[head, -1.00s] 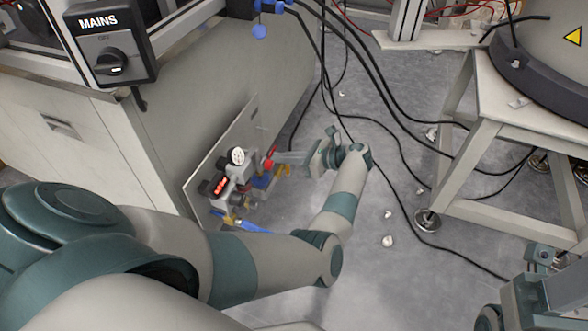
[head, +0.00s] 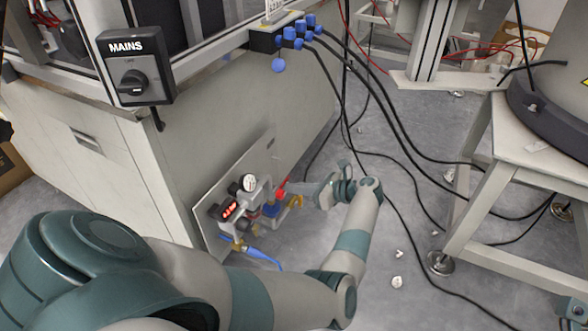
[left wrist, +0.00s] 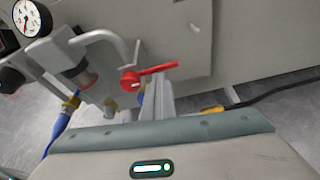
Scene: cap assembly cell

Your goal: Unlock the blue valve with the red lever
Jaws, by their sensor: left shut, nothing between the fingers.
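The red lever (head: 282,188) sits on a pipe assembly on a low panel at the cabinet's side. In the left wrist view, the red lever (left wrist: 150,73) extends right and slightly up from its pivot. The blue valve body (head: 270,209) is just below the lever; in the left wrist view it is mostly hidden behind my fingers. My left gripper (head: 294,188) is shut and empty, reaching in from the right of the lever. Its fingertips (left wrist: 160,76) overlap the lever in the left wrist view; I cannot tell whether they touch.
A round gauge (head: 249,183) and a red digital display (head: 229,210) are beside the valve. A blue hose (head: 262,256) runs below. Black cables (head: 398,200) cross the floor near my left forearm. A stand (head: 487,215) is at right.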

